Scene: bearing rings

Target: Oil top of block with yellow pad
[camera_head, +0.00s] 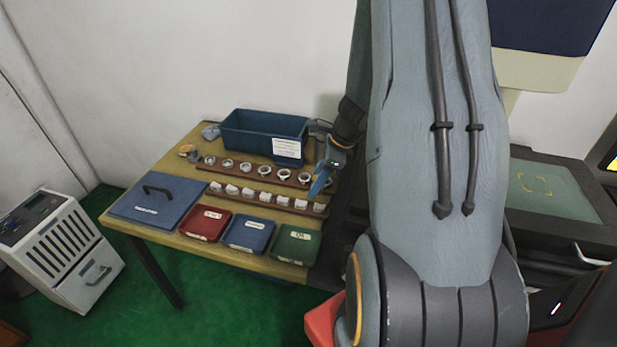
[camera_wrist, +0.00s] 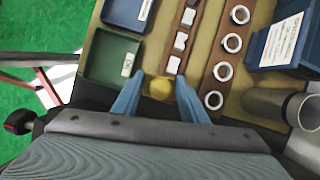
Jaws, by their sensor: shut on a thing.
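My gripper (camera_wrist: 160,82) has two blue fingers shut on a yellow pad (camera_wrist: 160,89) in the wrist view. In the head view my gripper (camera_head: 321,182) is over the right end of the table; the pad is not visible there. Several small white blocks stand in a row on a brown strip (camera_head: 262,204). In the wrist view, the nearest white block (camera_wrist: 173,64) is just ahead of the fingers, slightly right of the pad. I cannot tell whether the pad touches a block. Any block under the gripper is hidden.
Several metal rings (camera_head: 264,170) sit on a second brown strip behind the blocks. Red (camera_head: 205,223), blue (camera_head: 247,234) and green (camera_head: 296,246) trays line the front. A blue bin (camera_head: 262,130) stands behind, a handled blue lid (camera_head: 150,203) left. A metal cylinder (camera_wrist: 268,105) is right of the gripper.

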